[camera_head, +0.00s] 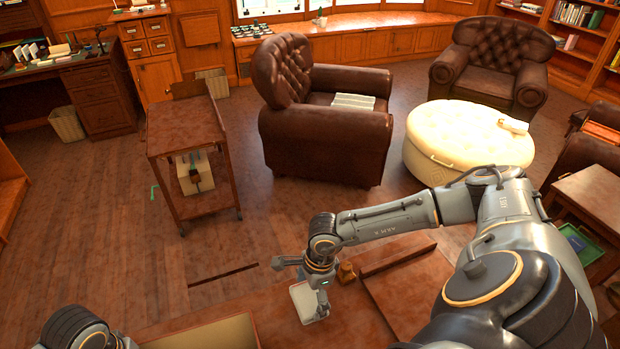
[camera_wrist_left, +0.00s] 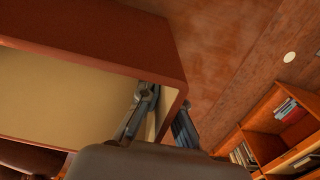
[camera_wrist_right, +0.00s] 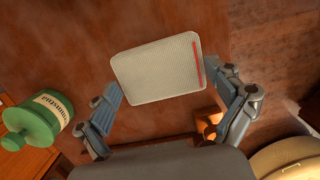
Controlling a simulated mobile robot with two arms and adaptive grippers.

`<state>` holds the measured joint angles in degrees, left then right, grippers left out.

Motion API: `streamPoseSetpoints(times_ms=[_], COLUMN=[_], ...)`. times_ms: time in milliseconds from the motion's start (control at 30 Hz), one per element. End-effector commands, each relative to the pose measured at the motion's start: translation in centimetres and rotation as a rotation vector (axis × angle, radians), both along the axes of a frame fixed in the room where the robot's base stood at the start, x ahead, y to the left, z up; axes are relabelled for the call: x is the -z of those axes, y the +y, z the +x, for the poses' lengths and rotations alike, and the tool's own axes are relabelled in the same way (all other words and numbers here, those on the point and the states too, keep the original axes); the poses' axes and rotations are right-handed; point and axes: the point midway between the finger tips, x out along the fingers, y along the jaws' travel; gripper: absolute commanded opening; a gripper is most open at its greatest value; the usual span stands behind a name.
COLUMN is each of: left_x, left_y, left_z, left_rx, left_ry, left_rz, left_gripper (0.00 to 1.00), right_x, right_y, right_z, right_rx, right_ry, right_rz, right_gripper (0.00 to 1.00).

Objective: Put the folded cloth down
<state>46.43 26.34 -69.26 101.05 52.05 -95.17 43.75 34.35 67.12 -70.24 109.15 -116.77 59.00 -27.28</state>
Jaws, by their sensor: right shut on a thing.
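The folded cloth (camera_head: 303,301) is a pale, flat rectangle at my right gripper (camera_head: 319,304), over the brown wooden surface (camera_head: 270,300). The right wrist view shows the cloth (camera_wrist_right: 157,68) with a woven texture and a red stripe along one edge. My right gripper's fingers (camera_wrist_right: 170,98) are shut on it. I cannot tell whether the cloth touches the surface. My left arm shows at the lower left of the head view. In the left wrist view, my left gripper's fingers (camera_wrist_left: 163,112) lie on either side of a wooden wall's corner; their grip is unclear.
An open box or drawer (camera_head: 254,330) with a pale inside is left of the cloth; its rim (camera_wrist_left: 100,62) fills much of the left wrist view. A green bottle (camera_wrist_right: 38,122) shows in the right wrist view. A small brown object (camera_head: 346,272) stands right of the gripper.

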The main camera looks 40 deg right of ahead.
Motion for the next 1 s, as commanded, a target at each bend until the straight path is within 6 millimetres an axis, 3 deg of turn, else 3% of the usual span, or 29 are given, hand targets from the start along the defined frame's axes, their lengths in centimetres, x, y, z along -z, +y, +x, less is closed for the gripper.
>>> streamPoseSetpoints(times_ms=[300,633,667,700,1000], left_x=[0.0,0.0,0.0,0.0,0.0], left_y=[0.0,0.0,0.0,0.0,0.0], left_z=[0.0,0.0,0.0,0.0,0.0], left_rx=[0.000,0.000,0.000,0.000,0.000], left_ry=[-0.001,-0.001,-0.001,-0.001,-0.001], left_rz=[0.000,0.000,0.000,0.000,0.000], left_gripper=[0.00,0.00,0.00,0.00,0.00], right_x=[3.7,4.0,4.0,4.0,4.0], right_y=[0.0,0.0,0.0,0.0,0.0], right_z=[-0.1,-0.1,0.0,0.0,0.0], right_rx=[0.001,0.001,0.001,0.001,0.001], right_ry=[0.002,0.002,0.002,0.002,0.002], right_rz=[0.000,-0.001,-0.001,-0.001,-0.001], right_gripper=[0.68,0.68,0.95,1.00,1.00])
